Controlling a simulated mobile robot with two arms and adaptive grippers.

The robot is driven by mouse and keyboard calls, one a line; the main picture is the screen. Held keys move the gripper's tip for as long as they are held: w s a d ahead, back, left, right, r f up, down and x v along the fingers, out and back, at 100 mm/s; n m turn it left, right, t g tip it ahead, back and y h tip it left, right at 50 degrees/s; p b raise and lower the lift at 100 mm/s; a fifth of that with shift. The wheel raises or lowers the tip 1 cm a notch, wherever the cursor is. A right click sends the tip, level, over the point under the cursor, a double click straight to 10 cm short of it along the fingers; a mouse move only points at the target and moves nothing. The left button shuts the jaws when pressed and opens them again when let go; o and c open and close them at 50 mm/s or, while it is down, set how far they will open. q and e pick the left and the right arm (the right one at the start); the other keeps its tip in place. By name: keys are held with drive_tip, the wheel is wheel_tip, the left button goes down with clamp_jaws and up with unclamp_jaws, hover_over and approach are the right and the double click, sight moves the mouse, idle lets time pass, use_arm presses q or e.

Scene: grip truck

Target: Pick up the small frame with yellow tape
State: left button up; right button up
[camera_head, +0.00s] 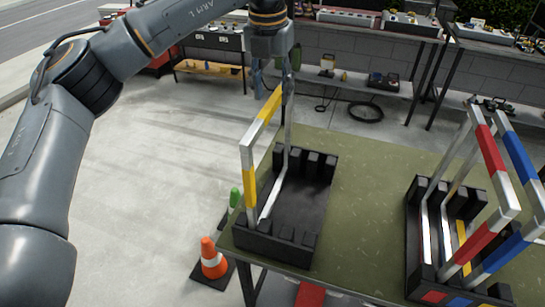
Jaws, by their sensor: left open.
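The small frame with yellow tape (263,118) stands upright in a black slotted rack (306,203) at the left end of the green table. It is silver, with yellow bands on its top bar and near upright. My left gripper (276,80) comes down from above at the frame's far top corner. Its fingers are open and overlap that corner in the picture; I cannot tell whether they touch it. My right gripper is not in view.
A second black rack (412,235) at the right holds a frame with red tape (490,149) and one with blue tape (518,157). The green table (365,190) is clear between the racks. An orange cone (212,258) stands on the floor at the left. Benches with tools line the back.

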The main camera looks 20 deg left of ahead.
sight(272, 101)
use_arm(q)
drive_tip(key=f+p, duration=0.1)
drive_tip(key=f, duration=0.2)
drive_tip(key=shift+w+f+p, duration=0.2)
drive_tip(key=shift+f+p, duration=0.1)
drive_tip(key=shift+p, duration=0.05)
drive_tip(key=shift+w+f, duration=0.1)
drive_tip(key=shift+f, duration=0.4)
clamp_jaws()
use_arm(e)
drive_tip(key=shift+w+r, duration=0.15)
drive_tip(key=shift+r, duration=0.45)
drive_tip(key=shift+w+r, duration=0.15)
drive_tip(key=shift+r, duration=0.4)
